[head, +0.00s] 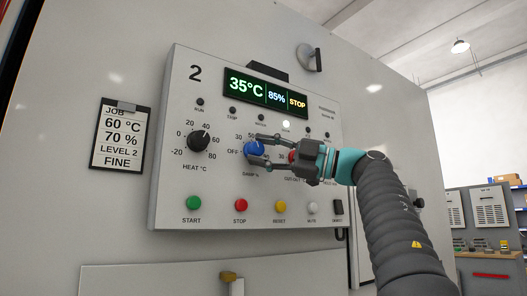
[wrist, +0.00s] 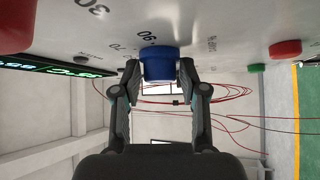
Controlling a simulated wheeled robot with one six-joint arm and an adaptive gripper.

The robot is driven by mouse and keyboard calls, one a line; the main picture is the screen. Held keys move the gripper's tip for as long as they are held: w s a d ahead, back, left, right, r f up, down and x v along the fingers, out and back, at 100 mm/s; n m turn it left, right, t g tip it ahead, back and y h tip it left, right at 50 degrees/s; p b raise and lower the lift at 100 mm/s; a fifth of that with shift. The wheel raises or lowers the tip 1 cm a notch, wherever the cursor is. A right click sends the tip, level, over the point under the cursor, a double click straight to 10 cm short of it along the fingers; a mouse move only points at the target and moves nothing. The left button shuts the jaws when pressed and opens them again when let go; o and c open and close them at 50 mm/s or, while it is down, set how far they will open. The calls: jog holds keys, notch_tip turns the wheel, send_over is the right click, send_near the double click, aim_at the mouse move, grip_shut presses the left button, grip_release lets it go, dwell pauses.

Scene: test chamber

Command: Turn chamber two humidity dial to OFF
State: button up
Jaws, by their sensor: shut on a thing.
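The chamber two panel (head: 170,130) carries a large "2" and a blue humidity dial (head: 253,149) labelled "DAMP %". OFF is printed at the dial's left, with 30 above it. My gripper (head: 262,148) reaches in from the right, its fingers on either side of the blue dial. In the wrist view my gripper (wrist: 158,80) is shut on the blue dial (wrist: 158,62), one finger against each side. The printed 90 and 70 show by the dial there. The dial's pointer is too small or hidden to read.
The display (head: 265,92) reads 35°C, 85% and STOP. A black heat dial (head: 198,141) sits left of the blue dial, and a red dial (head: 293,156) close to its right, partly behind my gripper. Coloured buttons run below, including red STOP (head: 240,205). A job card (head: 121,138) hangs left.

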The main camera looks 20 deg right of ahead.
dwell(0.3)
jog(key=o, duration=1)
jog(key=shift+a, duration=0.1)
jog(key=shift+c, duration=0.2)
jog(key=v, duration=1.2)
